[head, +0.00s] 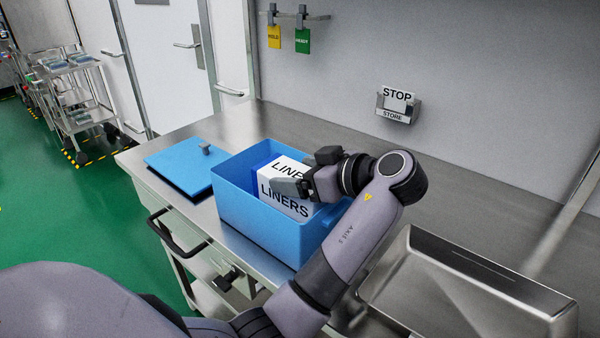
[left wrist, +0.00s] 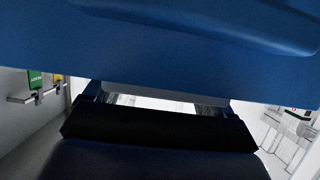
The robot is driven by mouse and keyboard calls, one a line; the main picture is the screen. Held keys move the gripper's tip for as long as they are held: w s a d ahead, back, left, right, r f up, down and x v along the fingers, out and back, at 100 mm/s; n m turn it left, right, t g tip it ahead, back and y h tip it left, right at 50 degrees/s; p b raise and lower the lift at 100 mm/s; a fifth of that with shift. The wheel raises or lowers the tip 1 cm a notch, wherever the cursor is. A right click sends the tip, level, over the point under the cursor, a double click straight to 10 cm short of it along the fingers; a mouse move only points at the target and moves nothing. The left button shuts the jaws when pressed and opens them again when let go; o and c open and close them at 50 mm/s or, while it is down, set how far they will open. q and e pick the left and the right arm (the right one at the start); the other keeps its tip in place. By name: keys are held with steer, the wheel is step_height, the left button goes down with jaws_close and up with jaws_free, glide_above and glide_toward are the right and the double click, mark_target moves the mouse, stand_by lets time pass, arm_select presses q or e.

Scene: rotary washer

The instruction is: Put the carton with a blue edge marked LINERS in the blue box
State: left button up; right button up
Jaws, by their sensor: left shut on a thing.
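The white carton (head: 285,202) marked LINERS, with a blue left edge (head: 262,157), is inside the open blue box (head: 258,222) on the metal counter. Its upper part shows above the box's front rim; its lower part is hidden by the front wall, so I cannot tell whether it touches the floor of the box. My left gripper (head: 296,188) is shut on the carton at its right side, over the box. In the left wrist view, a large blue surface, probably the blue box (left wrist: 180,50), fills the top. My right gripper is not in view.
The blue lid (head: 178,165) with a grey knob lies left of the box. A metal basin or tray (head: 460,285) is at the right. The counter behind the box is clear.

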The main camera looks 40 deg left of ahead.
arm_select(q)
steer(key=shift+f+b, duration=0.45)
steer(key=shift+f, duration=0.15)
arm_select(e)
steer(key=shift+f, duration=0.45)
